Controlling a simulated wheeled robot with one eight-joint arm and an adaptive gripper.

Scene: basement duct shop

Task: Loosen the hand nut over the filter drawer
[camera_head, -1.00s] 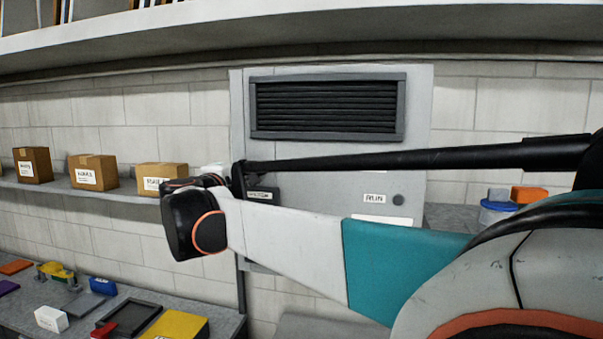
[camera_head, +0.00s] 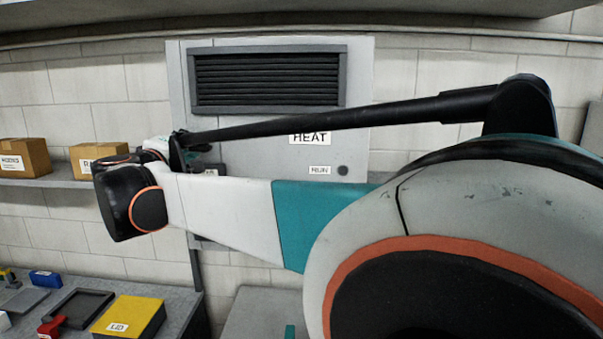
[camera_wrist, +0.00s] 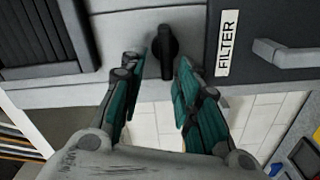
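The hand nut (camera_wrist: 166,52) is a black elongated knob on the pale cabinet face, seen in the wrist view. The dark grey filter drawer (camera_wrist: 262,18), with a FILTER label and a grey handle (camera_wrist: 284,54), is to its right in that view. My gripper (camera_wrist: 157,75) is open, with its teal-padded fingers spread to either side of the nut's lower end. No finger visibly touches the nut; the exact depth is hard to tell. In the head view, my arm hides the nut and the drawer front.
The cabinet (camera_head: 272,43) has a dark louvred vent (camera_head: 268,78), a HEAT label and a RUN label. A shelf (camera_head: 50,181) with cardboard boxes is at left. Below it, a bench (camera_head: 180,300) holds a yellow box (camera_head: 128,316), a black tray and small items. My arm spans the cabinet front.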

